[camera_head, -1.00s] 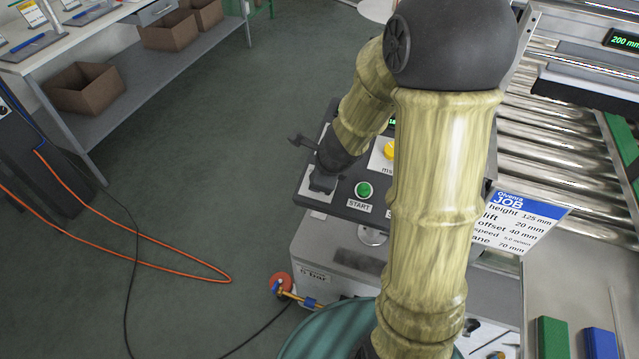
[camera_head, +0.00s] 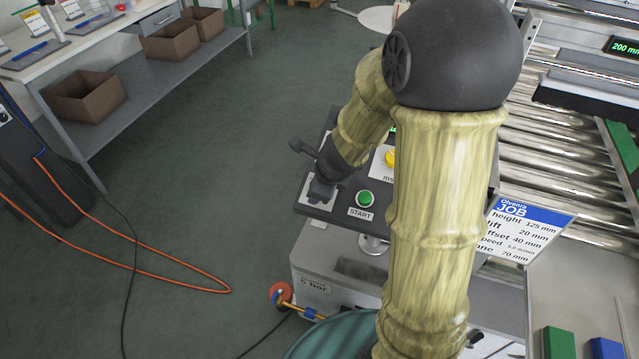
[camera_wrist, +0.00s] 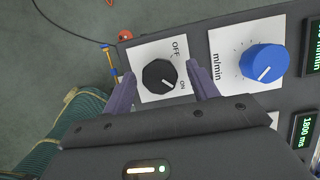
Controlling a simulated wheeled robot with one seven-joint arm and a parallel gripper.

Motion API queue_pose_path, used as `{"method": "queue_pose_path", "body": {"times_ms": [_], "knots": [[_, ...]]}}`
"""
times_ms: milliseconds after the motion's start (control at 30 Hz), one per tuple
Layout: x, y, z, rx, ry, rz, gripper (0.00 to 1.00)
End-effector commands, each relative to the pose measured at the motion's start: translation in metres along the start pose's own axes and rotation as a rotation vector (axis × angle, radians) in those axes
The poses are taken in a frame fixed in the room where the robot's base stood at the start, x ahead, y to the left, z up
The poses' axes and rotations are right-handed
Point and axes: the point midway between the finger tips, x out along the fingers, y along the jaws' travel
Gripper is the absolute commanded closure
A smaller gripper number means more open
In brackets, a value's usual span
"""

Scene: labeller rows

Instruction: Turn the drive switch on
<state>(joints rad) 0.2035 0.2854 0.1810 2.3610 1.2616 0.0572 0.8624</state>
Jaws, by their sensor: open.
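The drive switch (camera_wrist: 160,76) is a black round knob on a white plate marked OFF and ON, seen in the wrist view. Its white pointer line slants to the lower right, toward the ON mark. My gripper (camera_wrist: 161,71) is open, with one purple finger on each side of the knob and a visible gap to it. In the head view my gripper (camera_head: 320,190) is over the left end of the dark control panel (camera_head: 337,218); there the knob is hidden by my gripper and arm.
A blue speed knob (camera_wrist: 264,63) is to the right of the switch, with green displays beyond. A green START button (camera_head: 365,199) and a yellow button (camera_head: 390,158) are on the panel. A job sign (camera_head: 522,229) and roller conveyor (camera_head: 560,150) are at the right.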

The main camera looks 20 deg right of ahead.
Motion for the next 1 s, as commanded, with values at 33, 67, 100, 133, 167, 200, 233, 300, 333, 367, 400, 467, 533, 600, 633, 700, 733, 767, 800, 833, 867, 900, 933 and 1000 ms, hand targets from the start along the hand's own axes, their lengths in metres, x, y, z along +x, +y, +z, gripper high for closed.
{"method": "queue_pose_path", "body": {"times_ms": [33, 67, 100, 133, 167, 200, 233, 300, 333, 367, 400, 467, 533, 600, 633, 700, 733, 767, 800, 833, 867, 900, 933, 1000], "knots": [[0.0, 0.0, 0.0, 0.0, 0.0, 0.0, 0.41], [0.0, 0.0, 0.0, 0.0, 0.001, 0.0, 0.41], [-0.001, 0.0, 0.0, 0.0, 0.001, 0.0, 0.41], [-0.002, 0.0, 0.0, 0.0, 0.001, 0.0, 0.41], [-0.004, 0.0, 0.0, -0.001, 0.001, 0.0, 0.41], [-0.007, -0.001, 0.0, -0.001, 0.001, 0.0, 0.41], [-0.01, -0.001, 0.0, -0.001, 0.001, 0.0, 0.41], [-0.018, -0.001, 0.001, -0.001, 0.001, -0.001, 0.41], [-0.023, -0.002, 0.001, -0.001, 0.001, -0.001, 0.41], [-0.027, -0.002, 0.001, 0.0, 0.0, -0.001, 0.41], [-0.034, -0.002, 0.002, 0.0, 0.0, -0.001, 0.41], [-0.044, -0.002, 0.002, 0.0, 0.0, -0.001, 0.41], [-0.056, -0.002, 0.002, -0.001, 0.001, -0.001, 0.41], [-0.067, -0.002, 0.002, -0.001, 0.0, -0.001, 0.41], [-0.072, -0.002, 0.002, -0.001, 0.0, 0.0, 0.41], [-0.083, -0.002, 0.002, -0.001, 0.0, -0.001, 0.41], [-0.088, -0.002, 0.002, 0.0, 0.0, -0.001, 0.41], [-0.092, -0.002, 0.002, 0.0, 0.0, -0.001, 0.41], [-0.098, -0.002, 0.002, 0.0, 0.0, -0.001, 0.41], [-0.103, -0.002, 0.002, -0.001, 0.0, -0.001, 0.41], [-0.108, -0.002, 0.002, -0.001, 0.0, -0.001, 0.41], [-0.114, -0.002, 0.002, 0.0, 0.0, -0.001, 0.41], [-0.118, -0.002, 0.002, 0.001, 0.0, -0.001, 0.41], [-0.129, -0.002, 0.002, -0.001, 0.0, 0.0, 0.41]]}}
